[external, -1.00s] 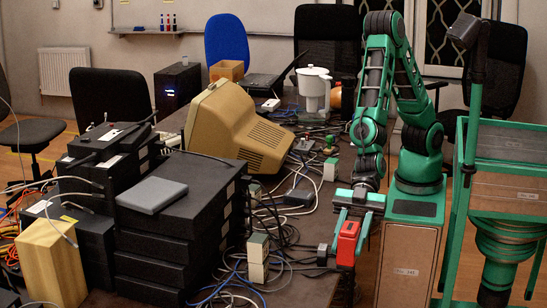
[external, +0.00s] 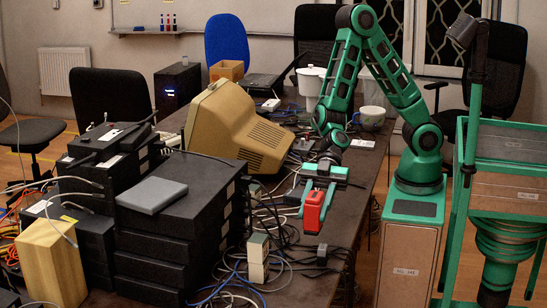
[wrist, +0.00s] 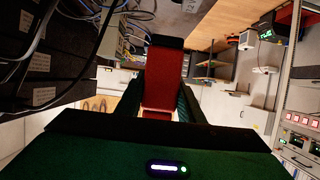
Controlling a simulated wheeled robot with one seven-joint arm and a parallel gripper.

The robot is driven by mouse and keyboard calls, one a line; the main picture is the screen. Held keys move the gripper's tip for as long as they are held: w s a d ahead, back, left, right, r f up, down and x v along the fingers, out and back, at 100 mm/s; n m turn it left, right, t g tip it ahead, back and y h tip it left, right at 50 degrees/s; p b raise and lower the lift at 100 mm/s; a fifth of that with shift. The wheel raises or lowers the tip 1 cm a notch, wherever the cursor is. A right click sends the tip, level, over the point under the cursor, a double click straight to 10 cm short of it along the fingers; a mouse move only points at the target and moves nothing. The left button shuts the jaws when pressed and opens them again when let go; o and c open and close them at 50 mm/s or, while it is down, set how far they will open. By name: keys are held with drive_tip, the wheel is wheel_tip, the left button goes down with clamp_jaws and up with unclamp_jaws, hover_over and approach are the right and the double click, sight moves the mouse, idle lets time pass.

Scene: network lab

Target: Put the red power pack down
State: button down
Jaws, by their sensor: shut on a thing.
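The red power pack (external: 315,212) is a small red block with a dark end. My gripper (external: 318,198) is shut on it, with the green fingers on either side. In the external view it hangs over the dark table (external: 345,210), near the table's right part; I cannot tell whether its lower end touches the table. In the wrist view the red power pack (wrist: 163,80) sits upright between the fingers (wrist: 160,105).
Black stacked boxes (external: 180,230) stand to the left, with a beige monitor (external: 235,125) behind. Cables tangle across the table around a small pale block (external: 257,258). A small dark plug (external: 322,254) lies below the gripper. A white mug (external: 372,116) stands farther back.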

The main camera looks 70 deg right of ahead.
drive_tip(key=shift+w+d+r, duration=0.2)
drive_tip(key=shift+w+d, duration=0.1)
drive_tip(key=shift+d, duration=0.2)
drive_tip(key=shift+w+d+r, duration=0.15)
drive_tip(key=shift+w+d, duration=0.15)
drive_tip(key=shift+d, duration=0.2)
drive_tip(key=shift+w+d+f, duration=0.85)
drive_tip(key=shift+w+f, duration=0.85)
drive_tip(key=shift+f, duration=0.1)
drive_tip(key=shift+w+d+f, duration=0.8)
drive_tip(key=shift+w+f, duration=0.95)
drive_tip(key=shift+f, duration=0.1)
drive_tip(key=shift+w+d+f, duration=0.85)
drive_tip(key=shift+w+f, duration=0.85)
drive_tip(key=shift+f, duration=0.1)
drive_tip(key=shift+f, duration=0.1)
drive_tip(key=c, duration=1.2)
unclamp_jaws()
drive_tip(key=v, duration=1.2)
